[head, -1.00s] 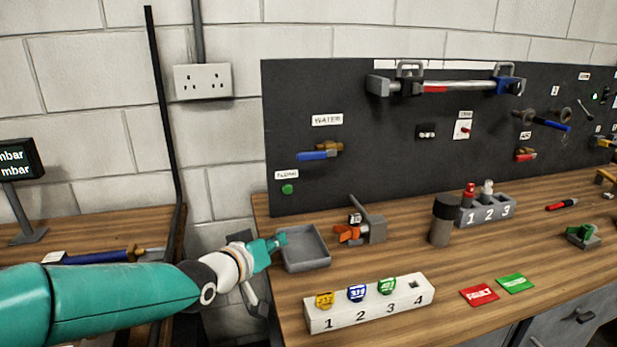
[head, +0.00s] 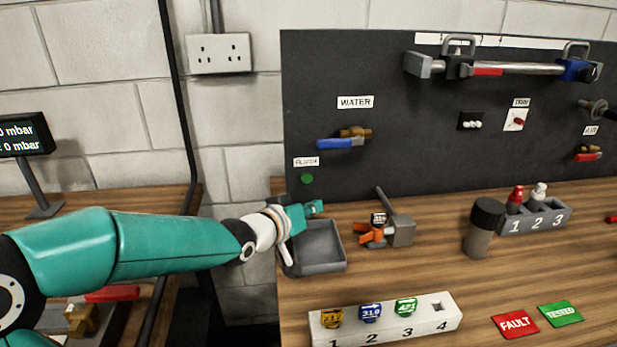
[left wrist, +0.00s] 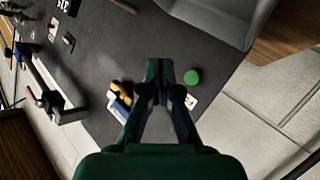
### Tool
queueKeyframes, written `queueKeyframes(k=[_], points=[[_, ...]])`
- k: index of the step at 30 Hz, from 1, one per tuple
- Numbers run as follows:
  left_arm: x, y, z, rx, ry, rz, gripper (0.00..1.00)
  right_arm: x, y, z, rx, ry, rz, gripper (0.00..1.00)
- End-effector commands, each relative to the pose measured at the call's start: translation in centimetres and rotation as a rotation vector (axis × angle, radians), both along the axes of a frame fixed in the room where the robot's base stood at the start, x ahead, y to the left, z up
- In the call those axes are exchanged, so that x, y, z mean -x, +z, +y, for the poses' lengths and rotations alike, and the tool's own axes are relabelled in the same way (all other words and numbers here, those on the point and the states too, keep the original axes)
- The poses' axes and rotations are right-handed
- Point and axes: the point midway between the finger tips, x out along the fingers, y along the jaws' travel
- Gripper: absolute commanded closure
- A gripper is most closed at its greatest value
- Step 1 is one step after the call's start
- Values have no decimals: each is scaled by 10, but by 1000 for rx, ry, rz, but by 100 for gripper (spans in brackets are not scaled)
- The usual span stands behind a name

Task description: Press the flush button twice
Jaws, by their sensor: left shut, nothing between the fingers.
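The green flush button (head: 307,179) sits low at the left edge of the black panel, under a small white label (head: 306,161). It also shows in the left wrist view as a green disc (left wrist: 191,77), just right of the fingertips. My left gripper (head: 318,207) is shut and empty. In the head view it appears just below the button, above the back of the grey tray; the fingertips look apart from the button. In the left wrist view the closed fingertips (left wrist: 160,68) point toward the panel. My right gripper is in neither view.
The grey tray (head: 320,268) stands under my left gripper. A blue-handled water valve (head: 342,144) is on the panel right of the button. A clamp-like tool (head: 397,230), a dark cylinder (head: 480,235) and a numbered white block (head: 385,328) stand on the bench.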

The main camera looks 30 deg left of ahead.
Motion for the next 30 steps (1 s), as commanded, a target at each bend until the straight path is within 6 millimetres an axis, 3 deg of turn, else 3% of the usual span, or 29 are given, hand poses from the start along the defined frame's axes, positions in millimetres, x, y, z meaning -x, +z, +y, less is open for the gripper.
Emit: queueKeyframes(k=[12,21,30], points=[[-42,4,32,1,0,3,100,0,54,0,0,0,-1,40],[-61,1,46,1,0,1,100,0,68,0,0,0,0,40],[-63,0,48,1,-1,0,100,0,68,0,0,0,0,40]])
